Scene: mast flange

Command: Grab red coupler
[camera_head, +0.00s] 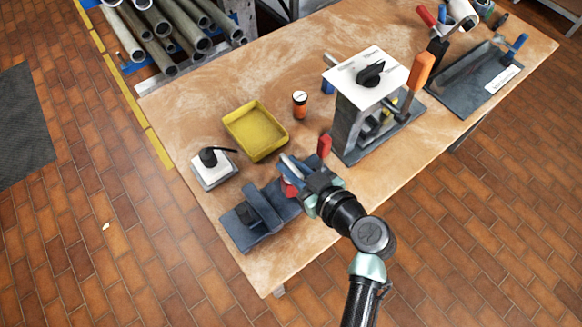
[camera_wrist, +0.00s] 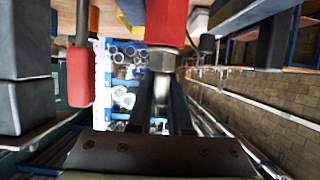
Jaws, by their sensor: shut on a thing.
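The red coupler (camera_wrist: 166,22) has a metal hex collar and fills the top middle of the wrist view. In the head view a red part of it (camera_head: 290,188) shows at the tip of my gripper (camera_head: 302,186), beside the dark grey fixture. My gripper (camera_wrist: 162,88) is shut on the coupler, with its dark fingers reaching up to the metal collar. The coupler's far end is out of frame in the wrist view. I cannot tell whether the coupler is still joined to anything.
A red-handled lever (camera_head: 324,146) stands close by my gripper; its handle (camera_wrist: 80,76) also shows in the wrist view. A dark grey fixture (camera_head: 258,212), yellow tray (camera_head: 257,131), small orange-black bottle (camera_head: 299,104) and white-topped stand (camera_head: 365,76) are around on the wooden table (camera_head: 230,80).

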